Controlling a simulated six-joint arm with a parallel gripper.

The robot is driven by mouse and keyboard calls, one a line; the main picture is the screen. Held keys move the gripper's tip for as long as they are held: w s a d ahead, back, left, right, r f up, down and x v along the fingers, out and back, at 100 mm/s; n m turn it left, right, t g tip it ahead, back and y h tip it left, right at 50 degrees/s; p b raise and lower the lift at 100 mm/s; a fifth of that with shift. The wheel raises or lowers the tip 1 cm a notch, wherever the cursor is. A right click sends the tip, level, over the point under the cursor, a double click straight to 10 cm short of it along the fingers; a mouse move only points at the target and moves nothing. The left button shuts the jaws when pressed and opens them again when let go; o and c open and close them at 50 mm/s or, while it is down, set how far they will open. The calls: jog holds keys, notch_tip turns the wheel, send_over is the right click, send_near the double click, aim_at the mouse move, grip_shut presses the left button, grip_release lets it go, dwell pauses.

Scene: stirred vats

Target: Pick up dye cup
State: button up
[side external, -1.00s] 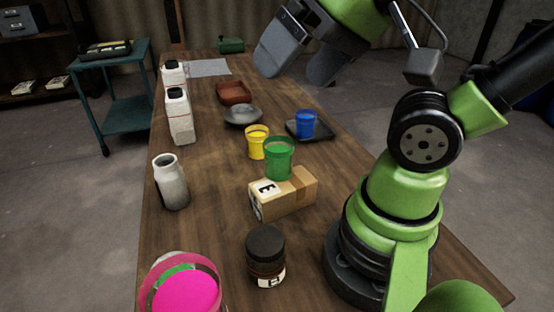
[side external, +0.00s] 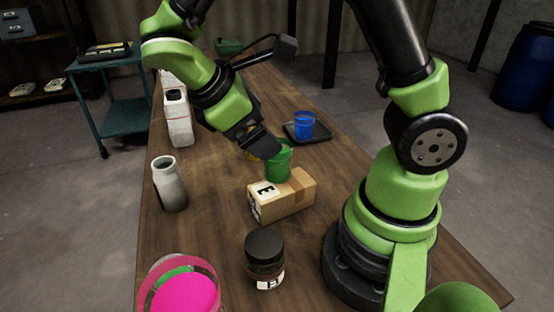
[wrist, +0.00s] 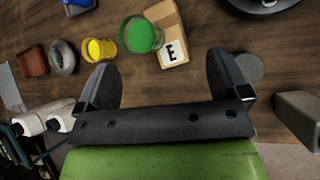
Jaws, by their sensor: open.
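Three dye cups are in view. The blue cup (side external: 304,125) stands on a dark tray (side external: 299,137). The yellow cup is mostly hidden behind my gripper in the side view, and the wrist view shows it (wrist: 99,49) left of the green cup (wrist: 142,36). My gripper (side external: 262,149) is open and angled down beside the green cup in the side view. In the wrist view its spread fingers (wrist: 166,80) have nothing between them, and the green cup lies beyond them.
A large vat with pink liquid (side external: 185,293) stands at the front left. A dark lidded jar (side external: 264,258) and a grey-white bottle (side external: 170,184) stand near the box. White jugs (side external: 178,118) line the left edge. Bare wood lies between bottle and box.

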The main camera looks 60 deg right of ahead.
aim_at(277, 160)
notch_tip(277, 160, down, 6)
jog(key=w+f+n+h, duration=0.1)
jog(key=w+n+h, duration=0.2)
jog(key=n+h, duration=0.3)
jog(key=x, duration=0.9)
jog(key=shift+d, duration=0.4)
jog(key=shift+c, duration=0.2)
jog(key=c, duration=1.1)
